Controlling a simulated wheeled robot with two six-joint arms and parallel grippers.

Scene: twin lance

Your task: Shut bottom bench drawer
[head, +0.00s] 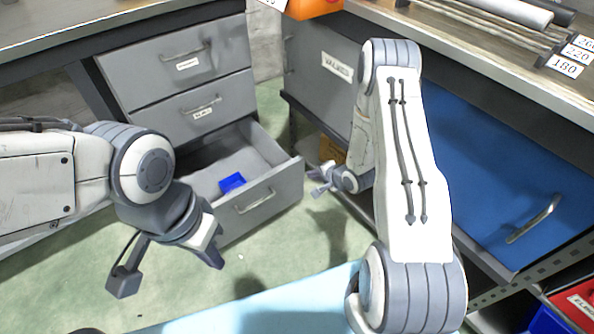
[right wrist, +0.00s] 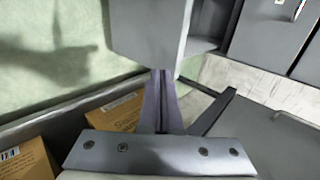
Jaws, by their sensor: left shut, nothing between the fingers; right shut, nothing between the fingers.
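The bottom bench drawer (head: 277,196) stands pulled out under two shut grey drawers, with a small blue box (head: 232,182) inside. My right gripper (head: 318,181) is shut and empty, just right of the open drawer's front corner. In the right wrist view its fingers (right wrist: 160,95) point at the grey drawer (right wrist: 148,35); I cannot tell whether they touch it. My left gripper (head: 216,248) is shut and empty, in front of the drawer to the lower left of its handle (head: 256,201). The left arm hides part of the drawer's left side.
A blue drawer front (head: 500,170) with a metal handle stands to the right, partly behind my right arm. Cardboard boxes lie low near the right gripper, one plain in the right wrist view (right wrist: 118,112). Green floor (head: 290,245) is clear in front of the open drawer.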

